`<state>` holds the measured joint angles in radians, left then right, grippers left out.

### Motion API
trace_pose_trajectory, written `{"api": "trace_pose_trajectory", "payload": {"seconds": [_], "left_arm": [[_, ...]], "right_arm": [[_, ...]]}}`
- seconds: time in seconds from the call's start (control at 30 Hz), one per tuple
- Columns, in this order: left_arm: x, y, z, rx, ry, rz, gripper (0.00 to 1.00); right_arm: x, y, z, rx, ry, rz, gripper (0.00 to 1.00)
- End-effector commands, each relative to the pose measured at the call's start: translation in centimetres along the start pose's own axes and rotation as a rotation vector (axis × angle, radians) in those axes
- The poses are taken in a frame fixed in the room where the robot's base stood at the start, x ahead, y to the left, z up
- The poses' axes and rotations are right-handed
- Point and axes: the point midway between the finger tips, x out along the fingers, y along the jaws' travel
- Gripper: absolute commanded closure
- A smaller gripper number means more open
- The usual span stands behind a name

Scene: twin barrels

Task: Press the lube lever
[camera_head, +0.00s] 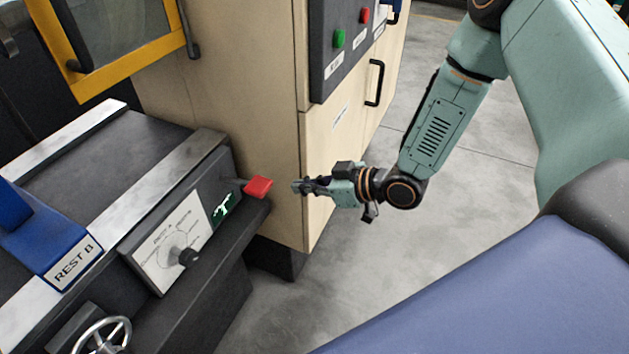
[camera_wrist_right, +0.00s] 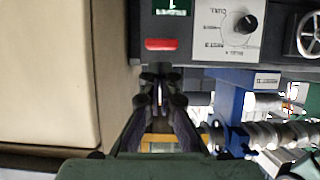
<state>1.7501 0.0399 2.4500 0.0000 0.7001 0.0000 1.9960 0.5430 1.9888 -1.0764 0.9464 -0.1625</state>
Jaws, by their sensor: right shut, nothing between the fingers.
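The lube lever has a red paddle-shaped end (camera_head: 258,187) that sticks out from the dark front panel of the machine. In the right wrist view the red end (camera_wrist_right: 160,44) shows just beyond the fingertips. My right gripper (camera_head: 297,187) is shut and empty. It points left at the red end, with a small gap between them in the head view. The fingers also show in the right wrist view (camera_wrist_right: 158,75). My left gripper is not in view.
A white dial plate (camera_head: 168,241) with a black knob is left of the lever. A handwheel (camera_head: 103,336) is below it. A blue block marked REST B (camera_head: 62,262) sits on the rails. A beige cabinet (camera_head: 240,110) stands behind. Grey floor (camera_head: 440,190) is clear at right.

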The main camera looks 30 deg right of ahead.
Motion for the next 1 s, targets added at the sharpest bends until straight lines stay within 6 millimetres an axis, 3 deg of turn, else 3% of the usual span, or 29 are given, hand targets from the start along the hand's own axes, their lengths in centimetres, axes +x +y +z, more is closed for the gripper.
{"api": "trace_pose_trajectory", "payload": {"seconds": [0.3, 1.0], "left_arm": [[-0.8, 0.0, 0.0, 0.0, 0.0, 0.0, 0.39], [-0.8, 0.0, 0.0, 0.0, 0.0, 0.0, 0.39]], "right_arm": [[-2.2, 0.0, 0.1, 0.0, 0.0, 0.001, 1.0], [-2.4, 0.0, 0.2, 0.0, 0.0, 0.0, 1.0]]}}
